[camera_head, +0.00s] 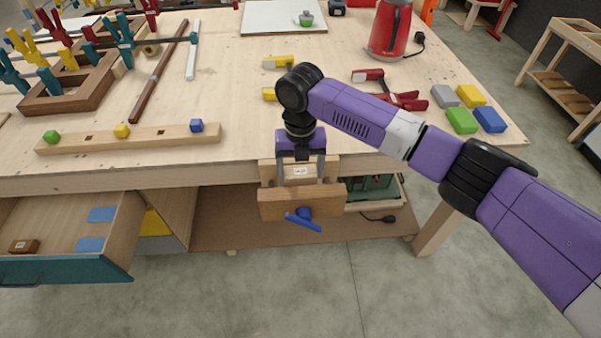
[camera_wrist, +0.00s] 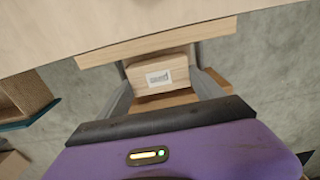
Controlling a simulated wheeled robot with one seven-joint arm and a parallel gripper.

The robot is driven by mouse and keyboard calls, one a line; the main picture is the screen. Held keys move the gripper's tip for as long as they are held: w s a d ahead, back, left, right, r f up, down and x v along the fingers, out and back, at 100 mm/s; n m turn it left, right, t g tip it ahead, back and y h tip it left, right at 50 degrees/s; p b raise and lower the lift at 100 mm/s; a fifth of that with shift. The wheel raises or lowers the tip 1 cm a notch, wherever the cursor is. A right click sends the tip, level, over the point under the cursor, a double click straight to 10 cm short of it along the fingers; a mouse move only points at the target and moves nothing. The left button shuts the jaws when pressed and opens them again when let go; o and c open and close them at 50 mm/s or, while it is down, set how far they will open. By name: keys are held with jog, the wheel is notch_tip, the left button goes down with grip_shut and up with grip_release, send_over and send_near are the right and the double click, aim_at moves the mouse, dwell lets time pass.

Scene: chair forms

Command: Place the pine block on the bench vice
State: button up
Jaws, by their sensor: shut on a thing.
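The pine block (camera_head: 299,171) is a pale wooden piece with a white printed label. It also shows in the wrist view (camera_wrist: 178,68). My gripper (camera_head: 301,177) points down at the table's front edge and is shut on the block, one finger at each side. The bench vice (camera_head: 275,206) is fixed to that edge, with a wooden front jaw and a blue handle (camera_head: 303,222). The block is over or between the vice jaws; I cannot tell whether it touches them. In the wrist view the rear jaw (camera_wrist: 102,55) lies just beyond the block.
The workbench (camera_head: 240,100) holds a peg rail (camera_head: 160,136), a red kettle (camera_head: 389,28), red clamps (camera_head: 403,100) and several coloured blocks (camera_head: 462,121). A drawer (camera_head: 65,268) stands open at left. A shelf (camera_head: 215,222) lies below the vice. The floor in front is clear.

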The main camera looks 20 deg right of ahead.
aim_at(300, 173)
jog(key=shift+f, duration=0.85)
jog(key=o, duration=1.5)
notch_tip(300, 173, up, 12)
jog(key=shift+r+b, duration=0.1)
jog(key=shift+b, duration=0.7)
